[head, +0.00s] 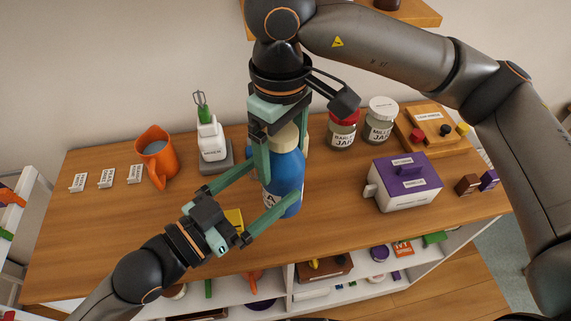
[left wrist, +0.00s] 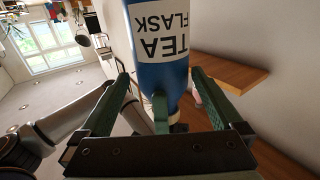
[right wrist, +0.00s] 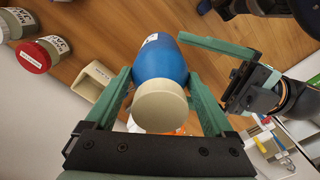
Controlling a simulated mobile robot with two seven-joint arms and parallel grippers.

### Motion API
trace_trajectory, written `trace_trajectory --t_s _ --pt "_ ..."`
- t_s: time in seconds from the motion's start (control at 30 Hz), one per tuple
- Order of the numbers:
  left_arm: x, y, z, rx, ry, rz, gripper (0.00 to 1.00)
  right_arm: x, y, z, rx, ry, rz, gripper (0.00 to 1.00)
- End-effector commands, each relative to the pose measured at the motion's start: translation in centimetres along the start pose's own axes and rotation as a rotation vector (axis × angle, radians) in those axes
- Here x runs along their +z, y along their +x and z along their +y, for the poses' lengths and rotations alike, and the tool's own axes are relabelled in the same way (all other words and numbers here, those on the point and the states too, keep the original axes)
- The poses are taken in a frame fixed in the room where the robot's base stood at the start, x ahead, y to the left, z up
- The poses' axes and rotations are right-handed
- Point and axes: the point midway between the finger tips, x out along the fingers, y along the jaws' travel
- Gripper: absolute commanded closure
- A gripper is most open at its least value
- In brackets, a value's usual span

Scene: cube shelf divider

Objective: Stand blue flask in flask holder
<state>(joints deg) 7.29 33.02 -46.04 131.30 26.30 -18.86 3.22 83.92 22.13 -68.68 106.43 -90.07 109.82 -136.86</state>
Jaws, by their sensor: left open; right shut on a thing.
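The blue flask (head: 286,180) has a beige cap (head: 287,138) and stands roughly upright. Its white TEA FLASK label shows upside down in the left wrist view (left wrist: 165,40). My right gripper (head: 283,152) reaches down from above and is shut on the flask near its top; the right wrist view looks down on the cap (right wrist: 160,105). My left gripper (head: 277,183) is open, its fingers on either side of the flask body at the front. A beige hollow piece (right wrist: 92,85) beside the flask may be the flask holder. I cannot tell whether the flask base touches the table.
On the wooden table (head: 110,225) stand an orange jug (head: 157,160), a hand blender (head: 211,138), two jars (head: 342,130), a white and purple box (head: 405,185) and a wooden board (head: 435,125). Small white labels (head: 107,178) stand at left. Shelves with small objects lie below the front edge.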

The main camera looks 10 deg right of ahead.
Motion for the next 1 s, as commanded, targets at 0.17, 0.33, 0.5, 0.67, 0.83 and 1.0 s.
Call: trace_trajectory --t_s 0.17,0.33,0.5,0.67,0.83,1.0 --pt "-0.1 2.7 0.0 0.0 0.0 0.004 0.0 0.0 -0.1 0.0 0.0 0.0 0.002 1.0" --pt "0.0 4.2 0.0 -0.001 0.0 0.001 0.0 0.0 -0.1 0.0 0.0 0.0 0.002 1.0" --pt "0.0 4.7 0.0 -0.001 0.001 0.0 0.0 0.0 -0.1 0.0 0.0 0.0 0.002 1.0" --pt "0.0 4.7 0.0 -0.001 0.001 0.0 0.0 0.0 -0.1 0.0 0.0 0.0 0.002 1.0" --pt "0.0 4.7 0.0 -0.001 0.001 0.0 0.12 0.0 -0.1 0.0 0.0 0.0 0.002 1.0" --pt "0.0 4.7 0.0 0.001 0.0 0.0 0.31 -0.1 -0.1 0.0 0.0 0.001 0.003 1.0"
